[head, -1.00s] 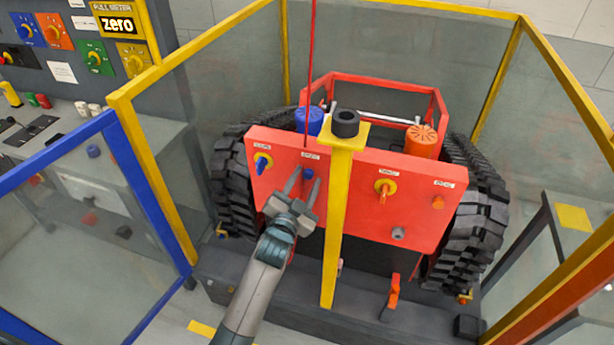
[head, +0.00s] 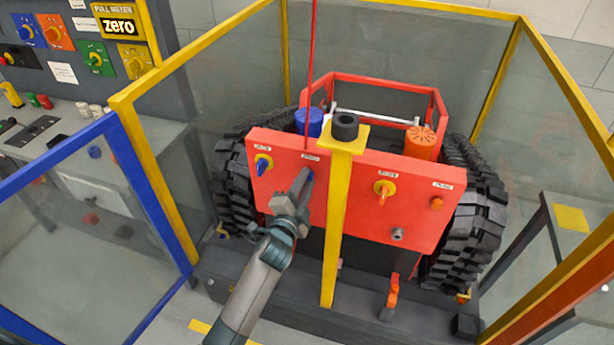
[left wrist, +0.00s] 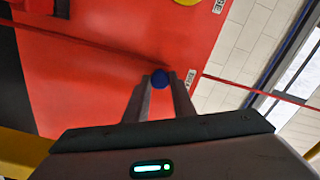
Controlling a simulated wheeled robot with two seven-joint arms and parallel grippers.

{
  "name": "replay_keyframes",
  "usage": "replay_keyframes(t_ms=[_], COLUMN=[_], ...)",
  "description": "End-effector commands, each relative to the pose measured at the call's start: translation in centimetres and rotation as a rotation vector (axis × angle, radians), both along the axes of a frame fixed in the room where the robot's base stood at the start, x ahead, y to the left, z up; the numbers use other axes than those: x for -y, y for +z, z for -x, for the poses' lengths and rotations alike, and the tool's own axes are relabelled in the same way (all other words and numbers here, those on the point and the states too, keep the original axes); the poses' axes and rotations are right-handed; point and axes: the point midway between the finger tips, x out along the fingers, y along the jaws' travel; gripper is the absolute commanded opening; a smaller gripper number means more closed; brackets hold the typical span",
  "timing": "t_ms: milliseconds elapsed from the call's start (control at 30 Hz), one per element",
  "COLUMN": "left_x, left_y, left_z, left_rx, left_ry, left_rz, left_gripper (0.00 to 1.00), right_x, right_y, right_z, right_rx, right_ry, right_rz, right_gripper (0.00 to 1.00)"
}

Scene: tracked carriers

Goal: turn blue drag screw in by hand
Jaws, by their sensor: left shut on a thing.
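The blue drag screw (head: 311,175) sits in the red front panel (head: 340,190) of the tracked carrier, under a small white label. It also shows in the left wrist view (left wrist: 160,79), at the tips of my fingers. My left gripper (head: 306,178) reaches up to the panel and is shut on the blue screw, with one finger on each side of it (left wrist: 159,88). The fingers hide part of the screw in the head view. My right gripper is not in view.
A blue-and-yellow knob (head: 263,163) is left of the screw. A yellow post (head: 338,220) with a black cap stands close on the right. Beyond it are an orange-and-yellow knob (head: 384,189) and an orange screw (head: 437,203). Yellow-framed clear panels surround the carrier.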

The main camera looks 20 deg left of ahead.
Motion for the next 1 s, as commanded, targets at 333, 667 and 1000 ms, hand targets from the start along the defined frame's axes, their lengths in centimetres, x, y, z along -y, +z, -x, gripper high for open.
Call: replay_keyframes(t_ms=[333, 667, 1000], left_x=[0.0, 0.0, 0.1], left_y=[0.0, 0.1, 0.2], left_z=[0.0, 0.0, 0.0], left_rx=[0.008, 0.013, 0.035], left_ry=[0.0, -0.001, -0.002], left_rz=[-0.225, -0.352, -0.974], left_gripper=[0.07, 0.07, 0.07], right_x=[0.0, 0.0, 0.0], right_y=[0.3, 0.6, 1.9], right_z=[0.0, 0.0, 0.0], right_rx=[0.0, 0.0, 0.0], right_ry=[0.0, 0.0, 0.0], right_rz=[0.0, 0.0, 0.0], right_gripper=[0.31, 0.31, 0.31])
